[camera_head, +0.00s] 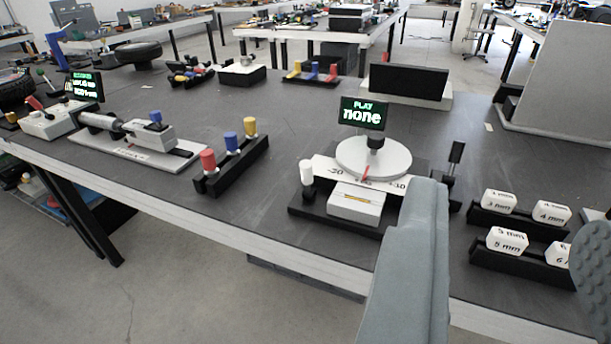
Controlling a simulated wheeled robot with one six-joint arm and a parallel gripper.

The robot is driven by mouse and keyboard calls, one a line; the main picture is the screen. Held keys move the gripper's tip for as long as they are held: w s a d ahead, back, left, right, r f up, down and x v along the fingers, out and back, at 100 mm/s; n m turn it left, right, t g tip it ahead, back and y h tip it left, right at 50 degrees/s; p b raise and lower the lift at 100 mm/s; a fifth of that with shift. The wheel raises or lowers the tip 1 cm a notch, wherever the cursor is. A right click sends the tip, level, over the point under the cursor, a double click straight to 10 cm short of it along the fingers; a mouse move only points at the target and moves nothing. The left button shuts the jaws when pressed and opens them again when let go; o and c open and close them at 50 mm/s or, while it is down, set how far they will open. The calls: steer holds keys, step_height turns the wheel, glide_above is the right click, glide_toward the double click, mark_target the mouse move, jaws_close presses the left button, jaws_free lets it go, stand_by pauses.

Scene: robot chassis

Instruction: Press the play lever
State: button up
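The play device (340,210) stands on the dark table, with a black base, a round white disc (373,157) and a scale reading -30 to 30. The left finger hides the device's front right corner. I see nothing held, and no clear contact with the device.
Labelled white blocks (502,241) sit in black racks, partly between my fingers in the picture. A rack with red, blue and yellow pegs (232,160) stands left of the device. A black panel (408,82) stands behind it. Bare table lies between the peg rack and the device.

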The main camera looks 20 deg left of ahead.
steer(key=shift+w, duration=0.1)
steer(key=c, duration=0.6)
steer(key=shift+w+a+f, duration=0.1)
steer(key=shift+w+a, duration=0.1)
steer(key=shift+w, duration=0.15)
jaws_close()
steer(key=w+a+f+m+g, duration=0.6)
steer(key=w+a+f, duration=0.1)
steer(key=w, duration=0.3)
steer(key=w+a+f+m+g+y, duration=0.1)
steer(key=w+a+f+m+g, duration=0.5)
steer(key=w+a, duration=0.3)
steer(key=shift+w+a+f+m, duration=0.25)
steer(key=shift+w+f+m, duration=0.3)
steer(key=shift+m, duration=0.25)
steer(key=shift+r, duration=0.1)
